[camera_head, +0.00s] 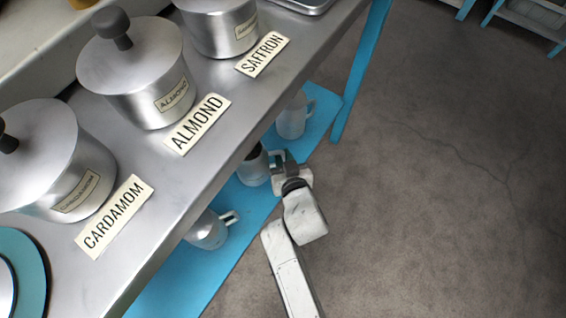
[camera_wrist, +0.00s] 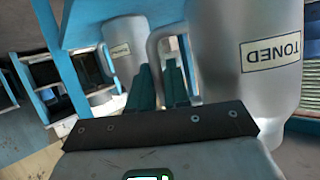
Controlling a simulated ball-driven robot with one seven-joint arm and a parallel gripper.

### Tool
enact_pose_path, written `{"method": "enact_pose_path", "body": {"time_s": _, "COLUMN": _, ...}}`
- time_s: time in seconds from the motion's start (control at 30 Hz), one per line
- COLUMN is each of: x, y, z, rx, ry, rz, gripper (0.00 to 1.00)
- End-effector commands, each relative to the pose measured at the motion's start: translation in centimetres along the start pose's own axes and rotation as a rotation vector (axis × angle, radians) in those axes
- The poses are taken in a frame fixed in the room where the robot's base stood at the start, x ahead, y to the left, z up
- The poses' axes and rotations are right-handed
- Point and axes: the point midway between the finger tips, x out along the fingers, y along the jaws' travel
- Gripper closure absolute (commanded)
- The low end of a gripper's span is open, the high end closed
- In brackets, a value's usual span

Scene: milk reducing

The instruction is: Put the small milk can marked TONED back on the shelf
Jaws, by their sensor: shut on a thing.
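The small milk can marked TONED (camera_wrist: 268,85) is a grey metal can with a cream label. It fills the right of the wrist view, its label upside down there. My gripper (camera_wrist: 160,78) is shut on its side handle (camera_wrist: 154,48), with the dark green fingers either side of it. In the head view the can (camera_head: 252,170) shows beside my gripper (camera_head: 279,160), partly hidden by the counter edge. It is over the blue lower shelf (camera_head: 165,290); I cannot tell whether it touches the shelf.
Two more cans stand on the blue shelf, one farther (camera_head: 292,120) and one nearer (camera_head: 207,231). A labelled can (camera_wrist: 122,48) is also behind the handle in the wrist view. The steel counter (camera_head: 190,185) with lidded pots overhangs the shelf. Floor (camera_head: 440,190) to the right is clear.

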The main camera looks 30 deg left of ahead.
Motion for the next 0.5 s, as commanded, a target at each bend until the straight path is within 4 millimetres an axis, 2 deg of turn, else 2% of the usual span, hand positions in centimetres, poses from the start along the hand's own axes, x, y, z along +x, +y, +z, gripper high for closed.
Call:
{"method": "enact_pose_path", "body": {"time_s": 0.23, "x": 1.6, "y": 0.2, "z": 2.8, "rx": 0.000, "ry": 0.002, "rz": -0.002, "gripper": 1.00}}
{"method": "enact_pose_path", "body": {"time_s": 0.5, "x": 1.6, "y": 0.2, "z": 2.8, "rx": 0.001, "ry": 0.004, "rz": -0.001, "gripper": 1.00}}
